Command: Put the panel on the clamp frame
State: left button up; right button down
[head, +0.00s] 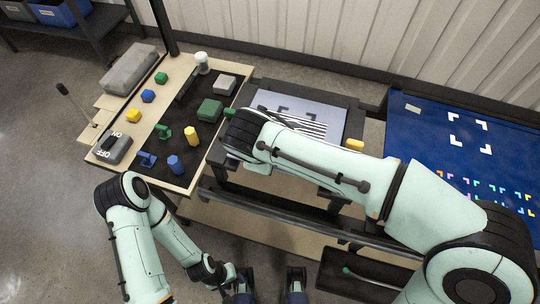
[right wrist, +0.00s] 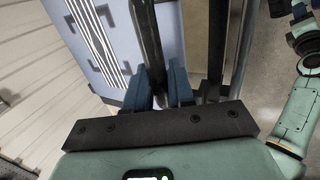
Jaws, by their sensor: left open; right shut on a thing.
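A pale blue-grey panel (head: 340,112) with dark corner marks and black-and-white stripes lies on the dark clamp frame (head: 258,84) in the head view. It also shows in the right wrist view (right wrist: 108,22). My right arm reaches across the frame from the right and hides part of the panel. My right gripper (right wrist: 158,84) has its blue fingers on either side of a dark bar (right wrist: 147,40) that crosses in front of the panel. What this bar belongs to is unclear. My left gripper (head: 269,290) is open and empty at the bottom edge, clear of the frame.
A table at the left has a black mat (head: 160,116) with several coloured blocks and an ON/OFF switch (head: 114,148). A blue board (head: 425,160) with white corner marks stands at the right. Yellow (head: 355,145) and green (head: 229,112) pieces are at the frame's sides. Open floor lies at lower left.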

jog(key=shift+f, duration=0.85)
jog(key=c, duration=1)
grip_release()
jog(key=shift+o, duration=0.2)
jog(key=p+v, duration=0.1)
jog(key=v, duration=1.1)
jog(key=shift+p, duration=0.4)
jog(key=shift+s, duration=0.1)
